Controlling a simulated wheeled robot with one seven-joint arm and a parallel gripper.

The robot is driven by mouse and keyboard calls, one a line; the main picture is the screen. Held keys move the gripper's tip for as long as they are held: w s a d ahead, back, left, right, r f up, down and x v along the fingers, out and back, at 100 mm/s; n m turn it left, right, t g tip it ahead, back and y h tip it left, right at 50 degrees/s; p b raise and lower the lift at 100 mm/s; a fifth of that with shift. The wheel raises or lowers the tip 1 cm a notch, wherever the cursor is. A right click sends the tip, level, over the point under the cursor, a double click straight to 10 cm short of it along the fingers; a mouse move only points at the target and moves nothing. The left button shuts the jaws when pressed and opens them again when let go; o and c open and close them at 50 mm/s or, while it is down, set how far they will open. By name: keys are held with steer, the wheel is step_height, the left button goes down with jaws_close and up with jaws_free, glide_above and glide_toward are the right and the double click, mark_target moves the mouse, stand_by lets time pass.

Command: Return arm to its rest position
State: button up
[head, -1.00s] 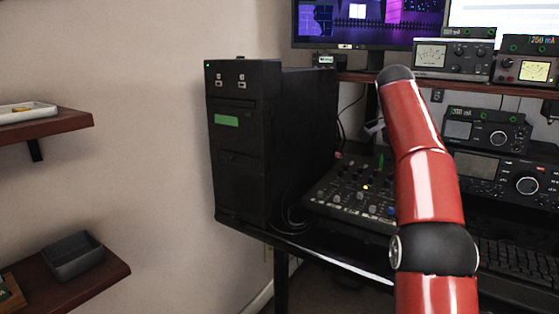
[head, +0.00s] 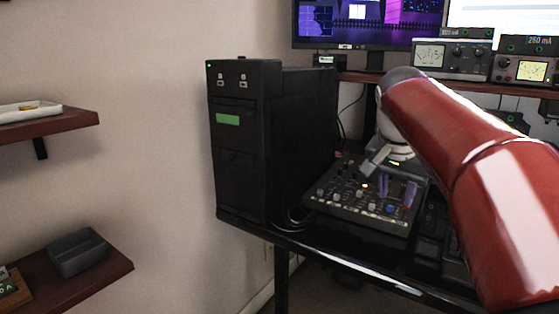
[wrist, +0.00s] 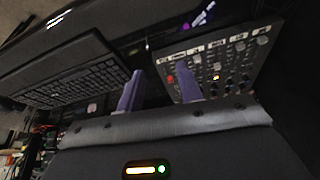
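My red arm (head: 455,130) reaches in from the right edge of the head view and bends down over the desk. My gripper (head: 397,190) hangs low over the black tuner panel with knobs (head: 345,195). In the wrist view my gripper (wrist: 160,90) shows two purple fingers spread apart with nothing between them. The panel (wrist: 225,65) is ahead to the right of the fingers there. Whether a fingertip touches the panel I cannot tell.
A black computer tower (head: 235,150) stands left of the panel. A keyboard (wrist: 75,85) is at left in the wrist view. Monitors and meter boxes (head: 455,58) stand on a shelf behind. Wall shelves (head: 75,275) are at far left. Open room lies between shelves and desk.

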steer(key=s+a+f+n+t+y, duration=0.1)
steer(key=s+a+f+n, duration=0.2)
steer(key=s+f, duration=0.6)
steer(key=s+a+f+n+t+y, duration=0.1)
steer(key=s+a+f+n, duration=0.3)
steer(key=s+f, duration=0.5)
steer(key=s+n, duration=0.1)
steer(key=s, duration=0.3)
steer(key=shift+f, duration=0.25)
